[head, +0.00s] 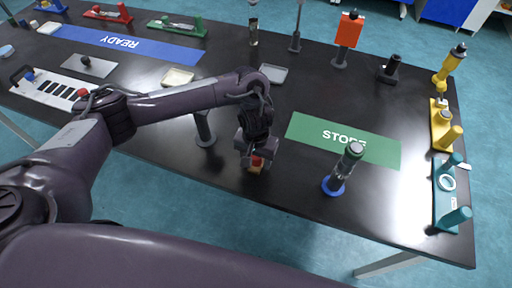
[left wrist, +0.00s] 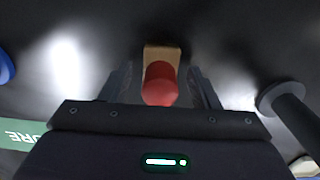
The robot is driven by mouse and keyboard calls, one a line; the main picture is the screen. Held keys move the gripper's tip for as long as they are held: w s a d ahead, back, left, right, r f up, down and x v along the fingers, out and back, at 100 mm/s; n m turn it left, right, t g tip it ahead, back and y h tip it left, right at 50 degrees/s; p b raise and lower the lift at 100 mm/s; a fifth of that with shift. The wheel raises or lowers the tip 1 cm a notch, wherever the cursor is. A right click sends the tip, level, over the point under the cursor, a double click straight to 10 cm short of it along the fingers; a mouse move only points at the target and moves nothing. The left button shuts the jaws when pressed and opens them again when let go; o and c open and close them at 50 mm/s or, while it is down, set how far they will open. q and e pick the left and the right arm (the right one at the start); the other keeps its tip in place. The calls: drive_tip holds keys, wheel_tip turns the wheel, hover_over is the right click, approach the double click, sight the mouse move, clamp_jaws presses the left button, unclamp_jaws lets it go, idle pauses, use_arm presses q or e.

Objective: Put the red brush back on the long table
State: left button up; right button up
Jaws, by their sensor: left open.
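The red brush stands on the black long table (head: 310,100) near its front edge, its red top (head: 257,161) and tan base (head: 254,170) partly hidden by my gripper. My left gripper (head: 254,162) is directly over it, pointing down. In the left wrist view, the red brush (left wrist: 160,84) sits between the two open fingers, with its tan block (left wrist: 163,53) beyond. Gaps show on both sides, so the fingers appear not to touch it. My right gripper is not in view.
A dark post on a round base (head: 204,130) stands just left of the gripper. A teal rack (head: 447,197) and yellow rack (head: 441,122) line the right edge.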

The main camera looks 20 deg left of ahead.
use_arm(q)
wheel_tip(320, 180, up, 10)
drive_tip(key=p, duration=0.3)
drive_tip(key=shift+r, duration=0.7)
